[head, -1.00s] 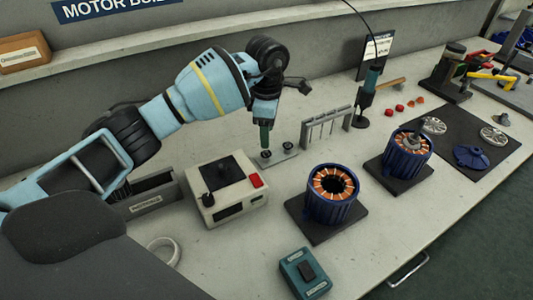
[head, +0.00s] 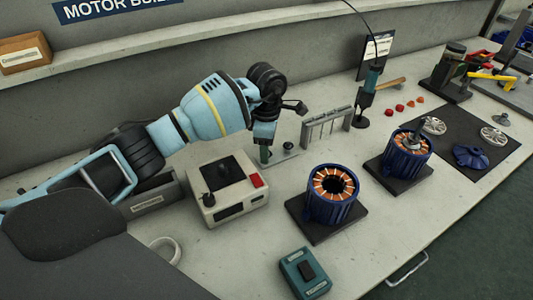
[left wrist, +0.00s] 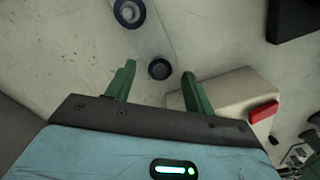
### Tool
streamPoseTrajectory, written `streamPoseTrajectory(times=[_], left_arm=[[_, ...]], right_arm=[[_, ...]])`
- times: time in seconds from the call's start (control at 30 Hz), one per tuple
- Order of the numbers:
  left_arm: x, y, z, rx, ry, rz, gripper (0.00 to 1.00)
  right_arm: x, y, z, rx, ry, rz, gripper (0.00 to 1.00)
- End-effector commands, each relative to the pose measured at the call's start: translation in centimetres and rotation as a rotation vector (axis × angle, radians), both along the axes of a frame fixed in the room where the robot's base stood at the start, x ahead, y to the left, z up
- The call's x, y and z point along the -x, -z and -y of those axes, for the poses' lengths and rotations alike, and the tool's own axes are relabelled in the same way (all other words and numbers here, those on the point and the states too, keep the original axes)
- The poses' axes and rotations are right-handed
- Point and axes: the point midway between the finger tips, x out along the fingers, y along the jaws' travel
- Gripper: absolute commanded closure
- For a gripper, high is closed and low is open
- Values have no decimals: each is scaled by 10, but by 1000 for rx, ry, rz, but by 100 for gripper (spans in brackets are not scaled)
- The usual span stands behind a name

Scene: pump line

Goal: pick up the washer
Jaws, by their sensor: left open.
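A small grey plate (head: 277,159) lies on the bench and bears two small dark round pieces. In the left wrist view the plate (left wrist: 146,42) shows both: a ring-shaped piece (left wrist: 129,12) with a pale centre at the top, and a dark round piece (left wrist: 159,69) between my fingertips. Either could be the washer; I cannot tell for sure. My left gripper (head: 264,156) points down over the plate's left end. In the left wrist view its green fingers (left wrist: 158,72) are apart, one on each side of the dark piece, not visibly touching it. My right gripper is out of view.
A cream box (head: 228,190) with a red button stands close to the left gripper. A grey rack (head: 327,125) stands behind the plate's right. Two blue stators (head: 334,198) (head: 407,158) sit on dark pads. A teal switch box (head: 304,273) is at the front.

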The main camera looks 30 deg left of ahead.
Motion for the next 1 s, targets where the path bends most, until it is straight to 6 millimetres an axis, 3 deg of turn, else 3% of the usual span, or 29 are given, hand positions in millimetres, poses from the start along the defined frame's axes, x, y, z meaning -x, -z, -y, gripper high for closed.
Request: streamPoseTrajectory(times=[0.73, 1.0], left_arm=[[0, 5, 0, -1, 0, 0, 47], [0, 5, 0, -1, 0, 0, 81]], right_arm=[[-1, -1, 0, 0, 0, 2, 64], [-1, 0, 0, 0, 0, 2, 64]])
